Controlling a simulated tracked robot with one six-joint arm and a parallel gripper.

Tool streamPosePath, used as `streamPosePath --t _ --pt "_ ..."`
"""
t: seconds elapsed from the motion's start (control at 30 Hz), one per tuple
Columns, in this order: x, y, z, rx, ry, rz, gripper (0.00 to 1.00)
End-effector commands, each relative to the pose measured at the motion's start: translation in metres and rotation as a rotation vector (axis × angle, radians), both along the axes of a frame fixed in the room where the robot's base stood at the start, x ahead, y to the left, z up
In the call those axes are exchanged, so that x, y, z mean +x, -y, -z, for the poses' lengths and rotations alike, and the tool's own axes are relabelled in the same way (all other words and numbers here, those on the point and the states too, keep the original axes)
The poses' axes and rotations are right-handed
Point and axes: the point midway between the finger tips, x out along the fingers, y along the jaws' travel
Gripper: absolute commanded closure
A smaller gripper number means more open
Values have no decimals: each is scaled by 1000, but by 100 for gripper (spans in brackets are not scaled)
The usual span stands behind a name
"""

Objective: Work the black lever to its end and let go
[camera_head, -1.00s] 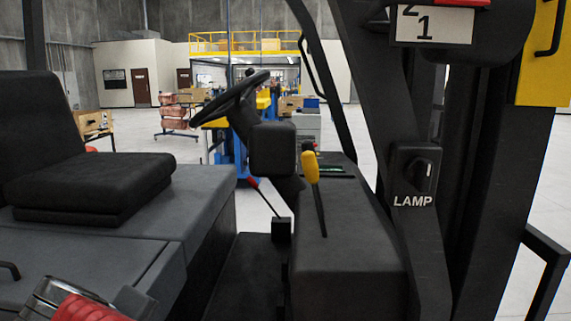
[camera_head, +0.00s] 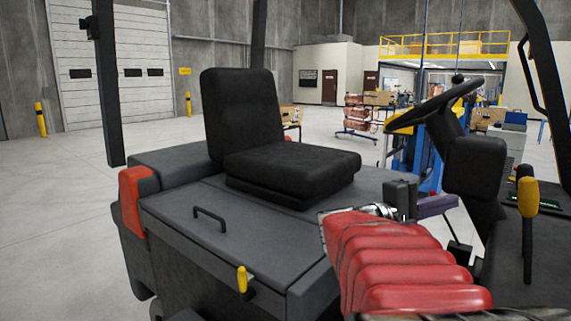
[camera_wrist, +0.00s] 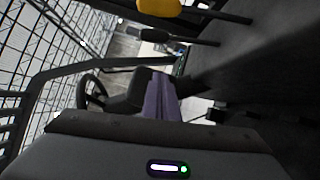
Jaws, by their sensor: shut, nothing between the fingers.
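The black lever (camera_head: 524,171) shows in the head view only as a dark knob just behind the yellow-handled lever, at the right; its shaft is hidden. In the wrist view the black lever (camera_wrist: 160,35) lies near the top, with its rod running right, below the yellow knob. My gripper (camera_head: 440,205) has purple fingers and is shut and empty, left of the levers and in front of the steering column. In the wrist view my gripper (camera_wrist: 160,97) points toward the cab, with its fingers together and apart from the black lever.
The yellow-handled lever (camera_head: 527,200) stands close in front of the black one. The steering wheel (camera_head: 435,104) is behind my gripper. The seat (camera_head: 285,165) and grey engine cover (camera_head: 185,220) lie to the left. A yellow-knobbed latch (camera_head: 242,279) is on the cover's front.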

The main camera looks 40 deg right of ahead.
Motion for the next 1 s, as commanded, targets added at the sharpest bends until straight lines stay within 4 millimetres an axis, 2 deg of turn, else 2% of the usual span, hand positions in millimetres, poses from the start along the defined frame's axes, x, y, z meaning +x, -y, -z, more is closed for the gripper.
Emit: streamPosePath --t 0.1,0.2,0.67,0.87,1.0 --pt "-3 12 -11 -45 -38 12 100" --pt "-3 15 -15 -62 -50 13 100" --pt "-5 19 -15 -62 -50 13 100" --pt "-12 36 -18 -62 -50 14 100" --pt "-19 54 -20 -61 -50 16 100"
